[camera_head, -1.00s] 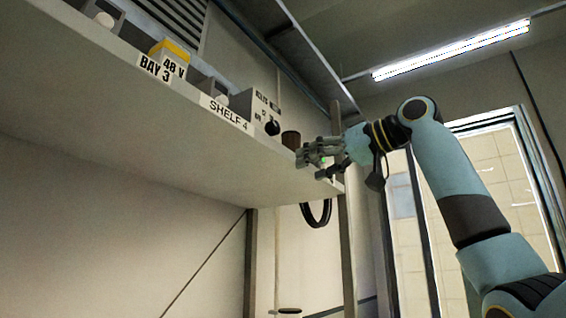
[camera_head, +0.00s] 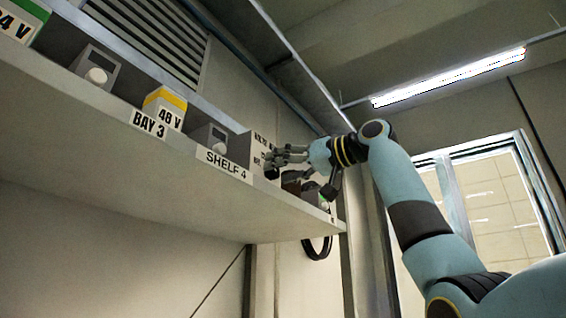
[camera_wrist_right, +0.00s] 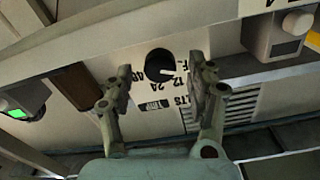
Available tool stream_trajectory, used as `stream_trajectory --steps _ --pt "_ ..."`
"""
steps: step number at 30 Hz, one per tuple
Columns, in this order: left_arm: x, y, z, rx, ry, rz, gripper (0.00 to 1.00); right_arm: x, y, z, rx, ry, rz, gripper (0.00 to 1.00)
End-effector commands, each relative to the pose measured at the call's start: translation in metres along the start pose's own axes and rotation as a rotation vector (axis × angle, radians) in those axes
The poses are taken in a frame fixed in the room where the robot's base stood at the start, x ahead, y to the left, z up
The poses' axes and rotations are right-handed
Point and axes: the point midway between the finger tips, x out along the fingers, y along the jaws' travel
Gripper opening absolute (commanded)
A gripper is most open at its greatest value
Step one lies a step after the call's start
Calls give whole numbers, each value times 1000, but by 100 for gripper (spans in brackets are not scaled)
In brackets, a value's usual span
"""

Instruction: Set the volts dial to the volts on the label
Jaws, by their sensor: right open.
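The black volts dial (camera_wrist_right: 160,64) sits on a pale panel (camera_wrist_right: 140,82) in the right wrist view. Its white pointer mark faces right, toward partly hidden lettering; 12, 24 and 48 are printed below it. My right gripper (camera_wrist_right: 161,80) is open, its fingers on either side of the dial in this view. I cannot tell whether they touch it. In the head view the right gripper (camera_head: 274,163) is at the panel (camera_head: 258,142) and partly covers the dial. A yellow-topped block labelled 48 V (camera_head: 166,108) stands above the BAY 3 label. My left gripper is not in view.
The shelf (camera_head: 100,130) has a SHELF 4 label (camera_head: 224,164) on its front edge. Grey boxes with pale knobs (camera_head: 96,76) and a green-topped 24 V block (camera_head: 20,20) stand to the left. A brown cylinder (camera_wrist_right: 76,86) and a green-lit box (camera_wrist_right: 22,104) are beside the panel.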

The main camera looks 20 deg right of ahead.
Motion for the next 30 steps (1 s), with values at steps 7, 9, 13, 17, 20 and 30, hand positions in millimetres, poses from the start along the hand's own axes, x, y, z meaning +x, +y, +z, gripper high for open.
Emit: stream_trajectory --steps 7,9,13,17,20,30 --pt "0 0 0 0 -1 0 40 2 0 1 0 0 0 57" --pt "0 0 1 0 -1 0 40 2 0 1 0 0 0 53" --pt "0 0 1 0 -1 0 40 2 0 1 -1 0 0 36" --pt "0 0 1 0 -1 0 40 2 0 1 -1 0 0 19" --pt "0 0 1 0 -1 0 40 2 0 0 -1 0 0 6" --pt "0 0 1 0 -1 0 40 2 0 0 38 1 0 2"
